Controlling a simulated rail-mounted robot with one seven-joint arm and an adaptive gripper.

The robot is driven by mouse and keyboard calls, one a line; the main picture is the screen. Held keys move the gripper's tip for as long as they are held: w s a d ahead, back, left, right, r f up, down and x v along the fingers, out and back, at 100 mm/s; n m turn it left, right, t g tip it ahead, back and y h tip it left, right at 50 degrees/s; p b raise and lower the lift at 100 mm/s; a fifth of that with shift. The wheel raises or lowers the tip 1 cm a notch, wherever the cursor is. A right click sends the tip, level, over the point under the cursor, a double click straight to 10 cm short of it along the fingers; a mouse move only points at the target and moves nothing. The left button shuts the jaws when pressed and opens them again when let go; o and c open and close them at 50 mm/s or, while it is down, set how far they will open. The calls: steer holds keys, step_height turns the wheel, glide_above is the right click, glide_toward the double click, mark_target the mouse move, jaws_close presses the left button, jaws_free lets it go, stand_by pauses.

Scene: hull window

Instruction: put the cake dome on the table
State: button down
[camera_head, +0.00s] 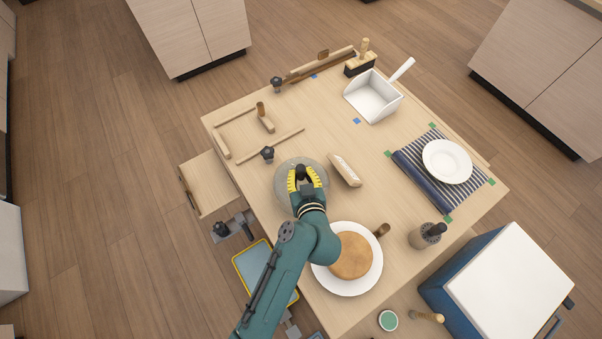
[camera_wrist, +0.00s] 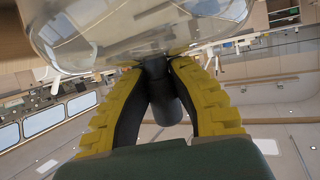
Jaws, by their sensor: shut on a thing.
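The cake dome (camera_head: 284,187) is clear with a dark knob. In the head view it shows as a round greyish shape around my gripper (camera_head: 301,174), over the left-middle part of the table (camera_head: 375,200). In the wrist view the clear dome (camera_wrist: 100,35) fills the upper middle, and my yellow-padded gripper (camera_wrist: 157,72) is shut on its dark knob (camera_wrist: 163,95). I cannot tell whether the dome's rim touches the table. A round brown cake (camera_head: 351,256) sits uncovered on a white plate (camera_head: 371,282), partly hidden by my arm.
A wooden brush-like piece (camera_head: 346,170) lies close right of the dome. Black-knobbed pieces and wooden strips lie behind it. A white dustpan (camera_head: 373,97) is at the back. A striped cloth (camera_head: 423,180) with a white plate (camera_head: 447,161) and a dark bottle (camera_head: 426,236) are at right.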

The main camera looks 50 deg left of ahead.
steer(key=c, duration=1.1)
jaws_free()
steer(key=shift+f, duration=0.1)
steer(key=shift+o, duration=0.2)
steer(key=shift+r, duration=0.25)
steer(key=p+v, duration=0.1)
steer(key=v, duration=1.1)
steer(key=shift+p, duration=0.4)
